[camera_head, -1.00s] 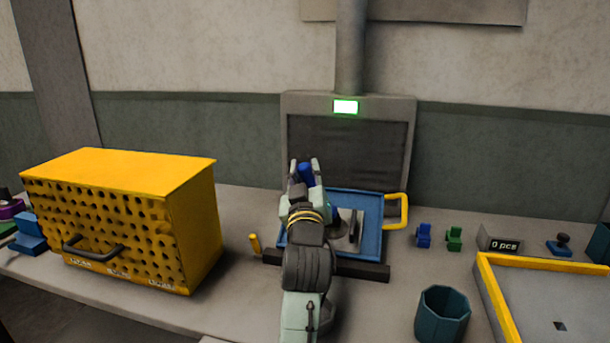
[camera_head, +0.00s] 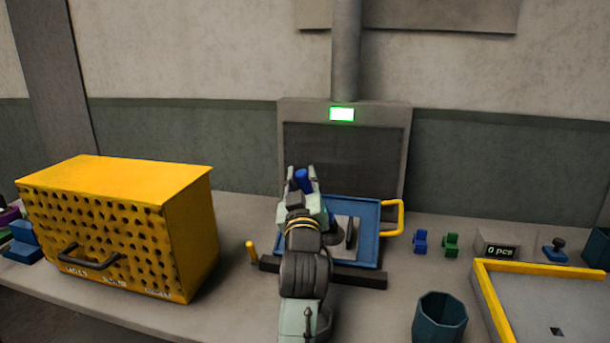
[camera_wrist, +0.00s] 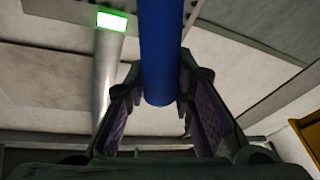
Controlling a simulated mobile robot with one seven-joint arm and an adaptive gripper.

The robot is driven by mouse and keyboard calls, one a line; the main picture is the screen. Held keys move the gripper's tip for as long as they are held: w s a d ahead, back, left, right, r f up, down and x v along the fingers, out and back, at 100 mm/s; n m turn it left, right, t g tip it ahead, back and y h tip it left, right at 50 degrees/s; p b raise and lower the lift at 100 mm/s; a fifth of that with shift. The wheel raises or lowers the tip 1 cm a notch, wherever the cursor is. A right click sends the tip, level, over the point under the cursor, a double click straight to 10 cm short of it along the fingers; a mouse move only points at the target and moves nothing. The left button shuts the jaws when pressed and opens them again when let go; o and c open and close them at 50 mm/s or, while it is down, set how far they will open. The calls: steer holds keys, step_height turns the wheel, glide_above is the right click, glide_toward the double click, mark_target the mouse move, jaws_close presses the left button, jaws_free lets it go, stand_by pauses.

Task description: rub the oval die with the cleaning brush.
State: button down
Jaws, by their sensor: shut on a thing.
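My gripper (camera_head: 302,184) is shut on a blue rod (camera_head: 303,179), which looks like the handle of the cleaning brush. In the wrist view the blue rod (camera_wrist: 160,60) stands between the two fingers. No bristles can be made out. My gripper is over the left part of a blue tray (camera_head: 368,209) with a yellow handle. A pale grey plate (camera_head: 341,234) with a dark upright piece (camera_head: 350,236) shows in the tray, partly hidden by my arm. I cannot tell whether this is the oval die.
A grey machine with a lit green display (camera_head: 342,114) stands behind the tray. A yellow perforated box (camera_head: 115,220) stands at the left. A teal cup (camera_head: 440,319) and a yellow-rimmed grey tray (camera_head: 487,302) are at the right. Small blue (camera_head: 420,241) and green pieces (camera_head: 451,245) lie between.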

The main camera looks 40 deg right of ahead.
steer(key=s+a+f, duration=0.1)
steer(key=s+a+f+b, duration=0.1)
steer(key=a, duration=0.1)
steer(key=shift+s, duration=0.3)
stand_by(0.5)
steer(key=r+p, duration=0.1)
steer(key=s+a+r+p, duration=0.1)
steer(key=r+p, duration=0.1)
steer(key=s+a+r+p, duration=0.1)
steer(key=r, duration=0.1)
steer(key=shift+a+r+p, duration=0.1)
steer(key=shift+p, duration=0.2)
